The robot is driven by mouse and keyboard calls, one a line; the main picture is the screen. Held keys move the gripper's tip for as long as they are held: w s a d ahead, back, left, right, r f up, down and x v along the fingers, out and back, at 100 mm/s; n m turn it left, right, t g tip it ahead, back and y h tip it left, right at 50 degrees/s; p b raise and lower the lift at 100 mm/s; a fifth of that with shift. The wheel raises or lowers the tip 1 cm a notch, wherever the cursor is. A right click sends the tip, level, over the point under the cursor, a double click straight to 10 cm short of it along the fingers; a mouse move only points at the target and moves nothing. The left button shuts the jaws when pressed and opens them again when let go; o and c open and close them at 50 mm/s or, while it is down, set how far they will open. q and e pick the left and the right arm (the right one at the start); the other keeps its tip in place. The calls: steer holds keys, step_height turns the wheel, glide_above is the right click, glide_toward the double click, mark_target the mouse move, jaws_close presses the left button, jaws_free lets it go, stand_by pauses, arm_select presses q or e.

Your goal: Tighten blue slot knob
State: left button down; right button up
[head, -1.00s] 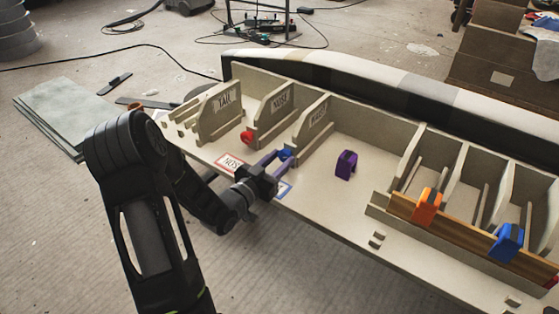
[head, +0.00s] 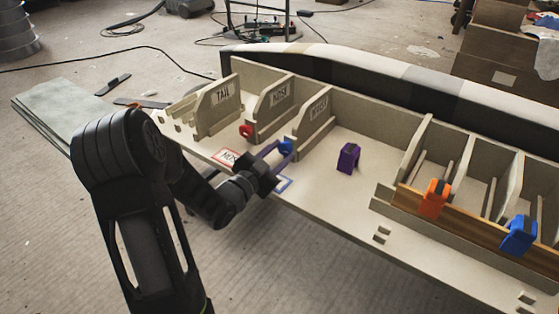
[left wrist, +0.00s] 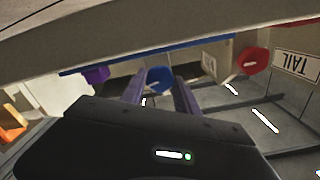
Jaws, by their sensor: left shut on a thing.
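The blue slot knob (head: 286,147) sits at the front end of a slot divider on the mould bench. In the left wrist view the blue knob (left wrist: 159,80) lies between the tips of two purple fingers. My left gripper (head: 277,150) reaches it from the front left and is shut on it. The left gripper also shows in the wrist view (left wrist: 160,88). The red knob (head: 246,131) is on the divider to the left, and also shows in the wrist view (left wrist: 254,60). My right gripper is in neither view.
A purple clamp (head: 348,157) stands on the bench right of the knob. An orange clamp (head: 433,198) and a blue clamp (head: 519,235) grip a wooden strip farther right. Upright dividers, one labelled TAIL (head: 222,95), rise behind. Bench floor around the purple clamp is clear.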

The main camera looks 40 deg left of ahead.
arm_select(q)
steer(key=shift+m+b, duration=0.9)
steer(key=shift+m, duration=0.2)
steer(key=c, duration=0.9)
jaws_free()
steer(key=shift+s, duration=0.15)
steer(key=s+p, duration=0.2)
steer(key=s, duration=0.5)
steer(key=shift+s+d, duration=0.1)
steer(key=shift+s, duration=0.2)
